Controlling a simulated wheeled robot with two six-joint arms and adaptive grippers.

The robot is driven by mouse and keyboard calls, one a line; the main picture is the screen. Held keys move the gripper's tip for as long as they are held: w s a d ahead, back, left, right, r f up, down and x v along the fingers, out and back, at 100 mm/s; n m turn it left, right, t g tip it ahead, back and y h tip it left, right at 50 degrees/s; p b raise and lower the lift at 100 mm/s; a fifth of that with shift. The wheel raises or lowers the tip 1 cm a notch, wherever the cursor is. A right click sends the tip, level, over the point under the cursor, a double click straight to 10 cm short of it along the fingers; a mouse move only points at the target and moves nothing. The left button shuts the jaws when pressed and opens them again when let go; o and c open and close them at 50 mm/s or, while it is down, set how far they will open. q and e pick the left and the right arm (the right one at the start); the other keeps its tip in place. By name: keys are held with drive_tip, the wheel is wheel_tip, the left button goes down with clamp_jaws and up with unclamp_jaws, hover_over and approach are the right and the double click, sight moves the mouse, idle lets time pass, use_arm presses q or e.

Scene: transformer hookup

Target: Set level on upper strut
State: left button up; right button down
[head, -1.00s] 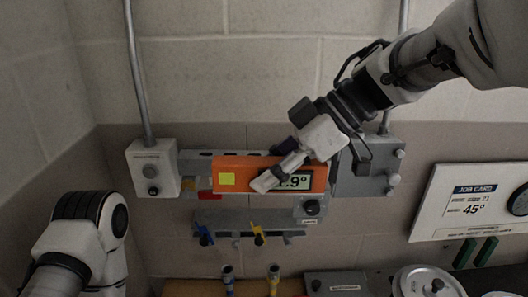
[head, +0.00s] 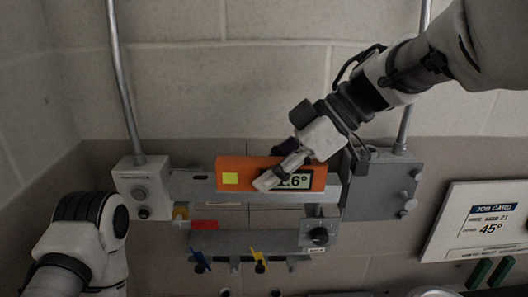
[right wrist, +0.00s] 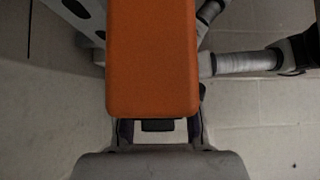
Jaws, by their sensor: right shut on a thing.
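The orange level (head: 238,176) has a yellow sticker and a display whose reading ends in .6°, partly hidden by a finger. My right gripper (head: 277,174) is shut on it. The level is held across the front of the upper strut (head: 190,185), a grey bar between two grey boxes. Its top edge shows above the strut's top edge. I cannot tell whether it touches the strut. In the right wrist view, the level (right wrist: 152,55) fills the middle, with my gripper (right wrist: 158,130) at its near end. My left arm shows at lower left; its gripper is out of view.
A lower bar (head: 225,242) with a yellow and a blue lever hangs below. The left box (head: 143,187) and right box (head: 383,187) flank the strut, with conduits rising from them. A job card (head: 490,222) reading 45° is at right.

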drive_tip(key=shift+w+f, duration=0.2)
drive_tip(key=shift+w, duration=1.35)
drive_tip(key=w, duration=0.3)
drive_tip(key=shift+w+f, duration=0.2)
drive_tip(key=shift+f, duration=0.2)
drive_tip(key=shift+w+f, duration=0.1)
drive_tip(key=shift+f, duration=0.5)
drive_tip(key=c, duration=0.8)
unclamp_jaws()
drive_tip(key=shift+o, duration=0.2)
